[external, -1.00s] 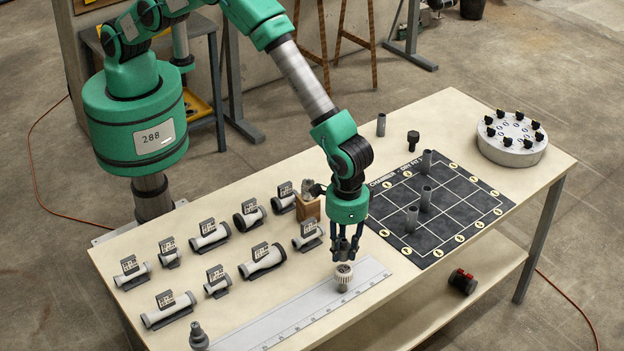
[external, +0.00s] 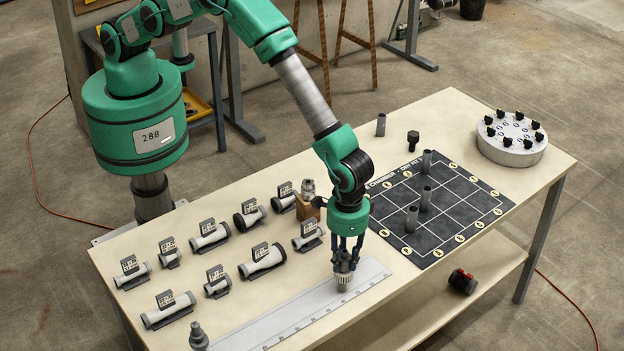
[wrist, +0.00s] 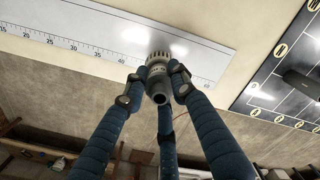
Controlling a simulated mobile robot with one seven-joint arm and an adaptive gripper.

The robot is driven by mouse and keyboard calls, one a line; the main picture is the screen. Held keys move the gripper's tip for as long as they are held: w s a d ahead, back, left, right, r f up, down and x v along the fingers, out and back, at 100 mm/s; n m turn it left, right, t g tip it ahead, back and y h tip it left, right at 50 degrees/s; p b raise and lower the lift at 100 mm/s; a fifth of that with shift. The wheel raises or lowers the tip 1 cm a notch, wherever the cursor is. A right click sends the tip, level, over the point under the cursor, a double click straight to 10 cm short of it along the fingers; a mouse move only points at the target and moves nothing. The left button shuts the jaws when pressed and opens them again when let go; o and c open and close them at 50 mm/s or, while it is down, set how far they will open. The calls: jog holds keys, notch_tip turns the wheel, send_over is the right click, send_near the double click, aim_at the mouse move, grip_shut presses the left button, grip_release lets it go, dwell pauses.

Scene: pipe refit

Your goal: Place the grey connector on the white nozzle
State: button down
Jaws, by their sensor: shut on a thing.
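The white nozzle (external: 343,284), with a ribbed side, stands upright near the right end of the long ruler plate. It also shows in the wrist view as a ribbed ring (wrist: 158,56). My gripper (external: 344,262) points down directly over it, fingers closed around the grey connector. In the wrist view the connector (wrist: 158,86) is a short grey tube with its open end facing the camera, and my gripper (wrist: 156,78) holds it. The connector is in line with the nozzle and appears to meet its top. How deeply it is seated is hidden.
The ruler plate (external: 300,318) runs along the table's front edge, with a grey fitting (external: 198,336) at its left end. Labelled pipe pieces (external: 262,262) stand to the left. A wooden block (external: 306,206) is behind. A black grid mat (external: 463,222) with grey tubes lies right.

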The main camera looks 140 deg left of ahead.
aim_at(346, 251)
jog(key=shift+f, duration=0.2)
jog(key=c, duration=1.4)
grip_release()
jog(key=shift+r, duration=0.1)
notch_tip(346, 251, up, 12)
jog(key=shift+w+a+r+b, duration=0.1)
jog(key=shift+b, duration=0.35)
